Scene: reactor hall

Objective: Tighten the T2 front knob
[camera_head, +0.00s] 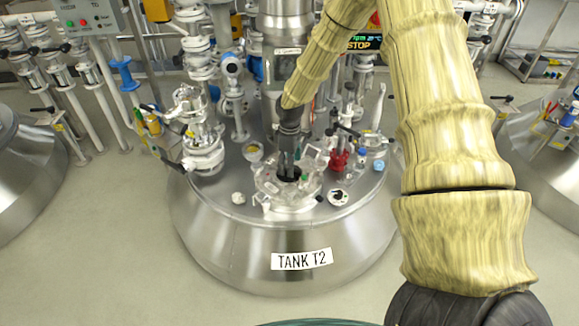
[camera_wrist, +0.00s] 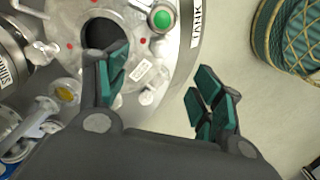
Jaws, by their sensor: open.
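Tank T2 (camera_head: 235,240) is a round steel vessel with a "TANK T2" label on its front; part of its label shows in the wrist view (camera_wrist: 197,25). A pale round hatch fitting (camera_head: 290,203) with a dark round opening sits on its lid. The dark opening (camera_wrist: 98,33) also shows in the wrist view. A small pale knob-like part (camera_wrist: 150,94) lies between my fingers in that view; I cannot tell whether it is the front knob. My gripper (camera_head: 290,166) points down over the hatch, and its teal-padded fingers (camera_wrist: 160,82) stand apart and empty.
A red valve (camera_head: 339,160), a blue-faced gauge (camera_head: 231,66) and white piping crowd the lid around the hatch. A green round part (camera_wrist: 162,19) sits near the lid edge. Other tanks stand at far left and right. The grey floor (camera_head: 110,230) at front left is clear.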

